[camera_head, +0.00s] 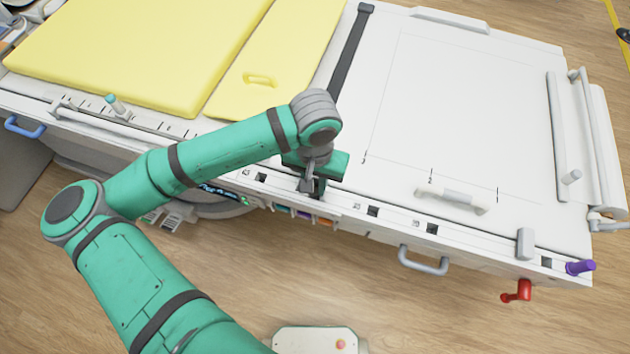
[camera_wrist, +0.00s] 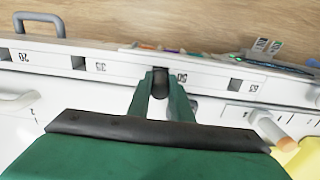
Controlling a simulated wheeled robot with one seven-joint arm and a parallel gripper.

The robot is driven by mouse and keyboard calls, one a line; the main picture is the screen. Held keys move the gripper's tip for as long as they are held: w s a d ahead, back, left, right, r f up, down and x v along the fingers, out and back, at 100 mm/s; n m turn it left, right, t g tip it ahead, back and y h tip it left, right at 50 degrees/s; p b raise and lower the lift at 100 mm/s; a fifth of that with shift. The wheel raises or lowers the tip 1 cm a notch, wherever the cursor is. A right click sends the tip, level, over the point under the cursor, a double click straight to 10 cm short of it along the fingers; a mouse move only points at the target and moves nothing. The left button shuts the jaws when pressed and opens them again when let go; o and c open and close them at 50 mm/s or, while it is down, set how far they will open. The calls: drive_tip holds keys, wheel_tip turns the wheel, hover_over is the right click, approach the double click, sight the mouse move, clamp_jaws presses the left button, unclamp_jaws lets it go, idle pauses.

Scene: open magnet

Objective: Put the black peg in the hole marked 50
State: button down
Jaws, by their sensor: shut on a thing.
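My gripper (camera_wrist: 160,88) is shut on the black peg (camera_wrist: 160,84), whose dark rounded end shows between the green fingers in the wrist view. The fingers are at the white rail (camera_wrist: 125,68) along the bed's edge, right beside the printed mark 50 (camera_wrist: 181,78). The hole belonging to this mark is mostly covered by the peg and fingers. I cannot tell whether the peg's lower end is inside it or just above. In the head view my gripper (camera_head: 312,186) is over the rail, and the peg is hard to make out there.
Other square holes lie along the rail, by marks 65 (camera_head: 262,177), 35 (camera_head: 373,211) and 20 (camera_head: 432,228). A grey block (camera_head: 525,243) and purple knob (camera_head: 580,267) are at the right end. A white handle (camera_head: 452,198) lies on the bed. Yellow pads (camera_head: 130,50) cover the left.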

drive_tip(key=shift+f, duration=0.35)
drive_tip(key=c, duration=1.5)
unclamp_jaws()
drive_tip(key=shift+r, duration=0.1)
wheel_tip(320, 180, up, 11)
drive_tip(key=shift+f, duration=0.2)
